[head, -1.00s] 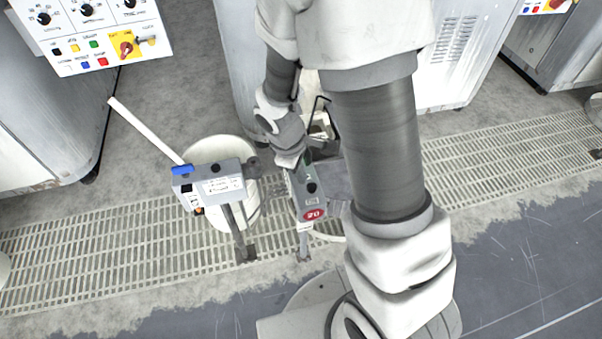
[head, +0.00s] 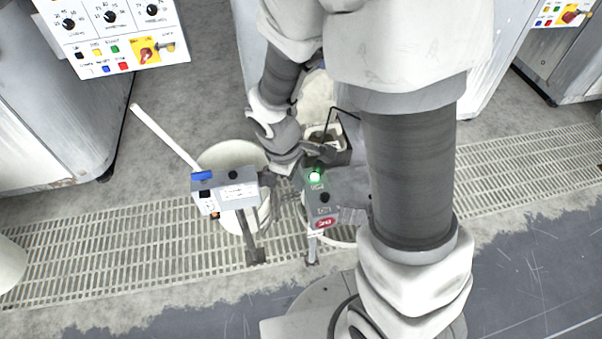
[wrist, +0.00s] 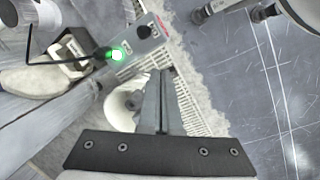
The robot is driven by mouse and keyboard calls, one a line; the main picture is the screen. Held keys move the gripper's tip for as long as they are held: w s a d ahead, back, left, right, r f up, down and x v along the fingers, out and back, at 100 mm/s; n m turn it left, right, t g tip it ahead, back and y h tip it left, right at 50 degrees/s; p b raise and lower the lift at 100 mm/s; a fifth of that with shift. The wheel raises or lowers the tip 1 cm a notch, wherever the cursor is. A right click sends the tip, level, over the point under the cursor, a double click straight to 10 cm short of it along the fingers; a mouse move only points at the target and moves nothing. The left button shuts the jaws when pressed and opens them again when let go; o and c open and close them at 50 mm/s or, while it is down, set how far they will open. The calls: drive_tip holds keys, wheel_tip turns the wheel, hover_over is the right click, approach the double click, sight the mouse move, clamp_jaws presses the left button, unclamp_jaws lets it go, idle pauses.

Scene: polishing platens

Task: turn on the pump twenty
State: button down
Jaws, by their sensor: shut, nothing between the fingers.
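The pump twenty control box (head: 322,203) is a grey box on a post, with a red round label marked 20 (head: 325,223). A green lamp (head: 314,177) near its far end is brightly lit, with a black knob or button nearer the label. In the wrist view the box (wrist: 135,50) lies just beyond and left of my gripper (wrist: 160,75), and its green lamp (wrist: 117,54) glows. My gripper's fingers are together and empty, apart from the lamp in that view. In the head view my wrist stands just left of the lamp; the fingertips are hard to make out.
A floor grating (head: 110,235) runs beneath. Machine cabinets (head: 50,110) stand behind. Open dark floor (head: 530,250) lies at right.

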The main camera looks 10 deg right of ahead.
drive_tip(key=shift+s+a+r+p, duration=0.15)
drive_tip(key=shift+s+a+r, duration=0.05)
drive_tip(key=shift+s+r, duration=0.45)
drive_tip(key=shift+s+a+r+p, duration=0.15)
drive_tip(key=shift+s+r, duration=0.35)
drive_tip(key=shift+r, duration=0.15)
drive_tip(key=s+d+r+m+t+y, duration=0.1)
drive_tip(key=s+d+r+m+t, duration=0.15)
drive_tip(key=r, duration=0.45)
drive_tip(key=s+d+r+m+t, duration=0.1)
drive_tip(key=s+r+m, duration=0.25)
drive_tip(key=r, duration=0.45)
drive_tip(key=s+d+r+m+t+y, duration=0.1)
drive_tip(key=s+d+r+m, duration=0.1)
drive_tip(key=r+m, duration=0.35)
wheel_tip(320, 180, up, 19)
drive_tip(key=p, duration=1.7)
drive_tip(key=shift+s+f+n, duration=0.2)
drive_tip(key=shift+s+n, duration=0.1)
drive_tip(key=shift+n, duration=0.15)
